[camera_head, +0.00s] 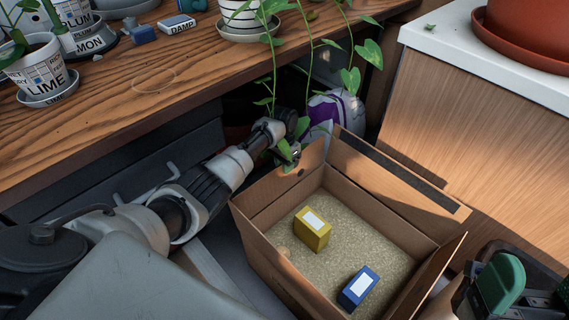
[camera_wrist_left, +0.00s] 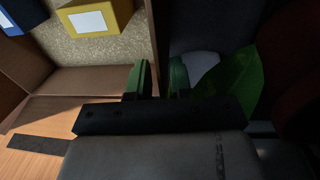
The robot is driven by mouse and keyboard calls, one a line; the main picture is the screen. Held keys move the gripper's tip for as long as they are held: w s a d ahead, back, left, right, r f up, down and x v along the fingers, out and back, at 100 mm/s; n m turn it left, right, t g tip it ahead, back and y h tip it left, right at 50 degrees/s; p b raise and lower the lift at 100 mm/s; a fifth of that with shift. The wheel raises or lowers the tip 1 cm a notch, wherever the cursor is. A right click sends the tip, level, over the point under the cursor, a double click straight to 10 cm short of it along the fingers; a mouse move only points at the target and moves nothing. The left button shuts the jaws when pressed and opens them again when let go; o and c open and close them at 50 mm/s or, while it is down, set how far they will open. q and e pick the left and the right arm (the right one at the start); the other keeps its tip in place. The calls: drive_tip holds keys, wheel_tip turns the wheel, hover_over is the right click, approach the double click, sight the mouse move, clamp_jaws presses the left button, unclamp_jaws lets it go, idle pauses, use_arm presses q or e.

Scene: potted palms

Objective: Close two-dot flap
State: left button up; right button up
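An open cardboard box (camera_head: 262,248) stands on the floor, filled with grainy material. Its far-left flap (camera_head: 306,167) stands up with a dark dot on it; I cannot make out a second. My left gripper (camera_head: 292,153) is at this flap's far end, partly behind leaves. In the left wrist view, its green fingers (camera_wrist_left: 160,80) are apart, with a cardboard edge (camera_wrist_left: 154,40) between them. I cannot tell whether they touch it. My right gripper (camera_head: 532,278) shows at the lower right, its green fingers apart and empty.
A yellow packet (camera_head: 312,229) and a blue packet (camera_head: 359,288) lie in the box. Another flap (camera_head: 395,176) with a dark strip leans outward at the back. Vines (camera_head: 309,60) hang by the left gripper. A wooden table (camera_head: 120,100) and a cabinet (camera_head: 480,130) flank the box.

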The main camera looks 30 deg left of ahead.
use_arm(q)
clamp_jaws()
